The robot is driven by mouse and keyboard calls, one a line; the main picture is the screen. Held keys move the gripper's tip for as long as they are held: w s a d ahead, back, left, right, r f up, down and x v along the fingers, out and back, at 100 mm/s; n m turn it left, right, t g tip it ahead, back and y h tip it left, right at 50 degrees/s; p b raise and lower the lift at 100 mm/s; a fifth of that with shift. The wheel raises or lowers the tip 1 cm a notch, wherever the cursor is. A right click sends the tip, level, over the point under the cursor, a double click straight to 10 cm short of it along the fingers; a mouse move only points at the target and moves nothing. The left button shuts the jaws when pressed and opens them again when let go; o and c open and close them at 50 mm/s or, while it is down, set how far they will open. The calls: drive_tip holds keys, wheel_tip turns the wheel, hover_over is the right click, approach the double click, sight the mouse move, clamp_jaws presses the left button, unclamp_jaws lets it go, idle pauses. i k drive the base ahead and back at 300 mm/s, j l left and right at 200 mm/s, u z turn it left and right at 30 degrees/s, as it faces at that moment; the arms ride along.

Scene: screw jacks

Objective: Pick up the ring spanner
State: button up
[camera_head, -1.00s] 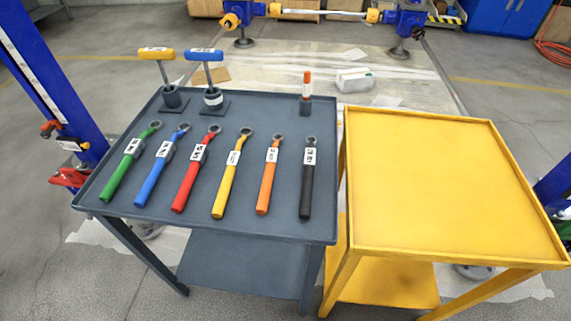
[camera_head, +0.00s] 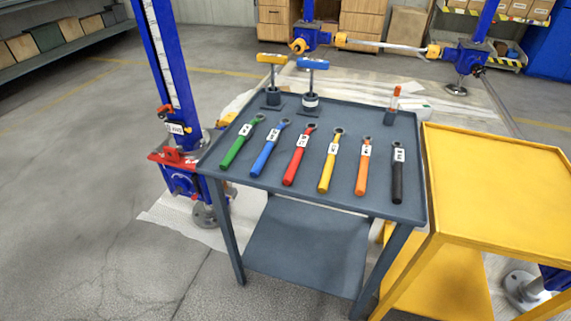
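Several ring spanners lie in a row on the grey-blue cart (camera_head: 330,204). From left to right they are green (camera_head: 236,150), blue (camera_head: 265,158), red (camera_head: 294,168), yellow (camera_head: 327,173), orange (camera_head: 362,178) and black (camera_head: 397,181). Each has a ring end pointing to the back and a white label with dark marks, too small to read. They lie apart from each other. My gripper is not in view.
T-handled tools in yellow (camera_head: 271,58) and blue (camera_head: 313,64) stand at the cart's back left; an orange-topped marker (camera_head: 395,100) stands back right. A yellow cart (camera_head: 505,190) adjoins at right. A blue screw jack (camera_head: 170,80) stands left. Floor at far left is clear.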

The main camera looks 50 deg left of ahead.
sight(322, 188)
drive_tip(key=u, duration=1.55)
drive_tip(key=z, duration=1.2)
drive_tip(key=i+l+z, duration=0.1)
drive_tip(key=i+l, duration=0.3)
drive_tip(key=i+l+z, duration=0.15)
drive_tip(key=i+l, duration=0.25)
drive_tip(key=i, duration=0.15)
drive_tip(key=k+j, duration=0.15)
drive_tip(key=k, duration=0.25)
drive_tip(key=u, duration=1.6)
